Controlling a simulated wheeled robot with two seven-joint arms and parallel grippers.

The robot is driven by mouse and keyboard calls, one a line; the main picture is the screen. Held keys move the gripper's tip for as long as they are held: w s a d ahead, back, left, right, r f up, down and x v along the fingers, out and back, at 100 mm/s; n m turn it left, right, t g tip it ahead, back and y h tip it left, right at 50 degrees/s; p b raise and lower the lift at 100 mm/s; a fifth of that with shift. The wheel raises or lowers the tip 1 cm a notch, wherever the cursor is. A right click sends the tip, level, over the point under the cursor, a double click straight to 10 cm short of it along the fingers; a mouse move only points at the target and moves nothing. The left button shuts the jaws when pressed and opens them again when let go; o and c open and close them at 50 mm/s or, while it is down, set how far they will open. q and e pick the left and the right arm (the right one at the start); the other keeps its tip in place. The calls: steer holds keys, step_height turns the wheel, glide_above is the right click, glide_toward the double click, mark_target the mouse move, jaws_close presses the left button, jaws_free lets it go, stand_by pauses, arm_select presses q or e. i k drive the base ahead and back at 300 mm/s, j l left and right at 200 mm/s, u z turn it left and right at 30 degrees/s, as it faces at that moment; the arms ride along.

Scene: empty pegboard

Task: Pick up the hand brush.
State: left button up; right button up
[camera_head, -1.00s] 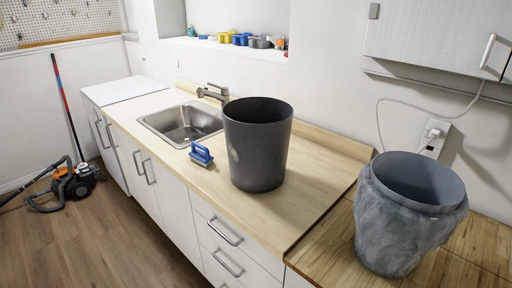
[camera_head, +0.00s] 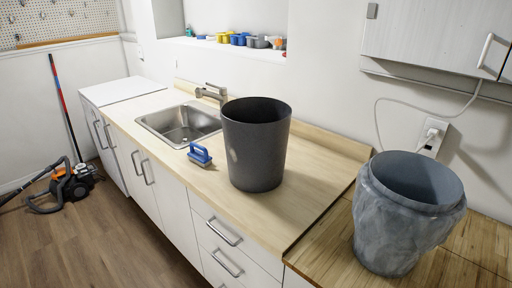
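A small blue hand brush (camera_head: 200,155) with a raised handle and pale bristles underneath sits on the light wood counter (camera_head: 215,190). It lies between the sink and a dark grey bin, near the counter's front edge. Neither of my grippers shows in the head view.
The dark grey bin (camera_head: 256,145) stands just right of the brush. A bin with a grey liner (camera_head: 406,215) stands on the darker wood top at right. The sink (camera_head: 182,124) and faucet (camera_head: 212,94) are behind. A vacuum cleaner (camera_head: 75,184) stands on the floor at left.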

mark_target(203, 159)
steer(key=i+j+z, duration=0.1)
steer(key=z, duration=0.25)
steer(key=j+z, duration=0.3)
steer(key=i+j+z, duration=0.1)
steer(key=j+z, duration=0.25)
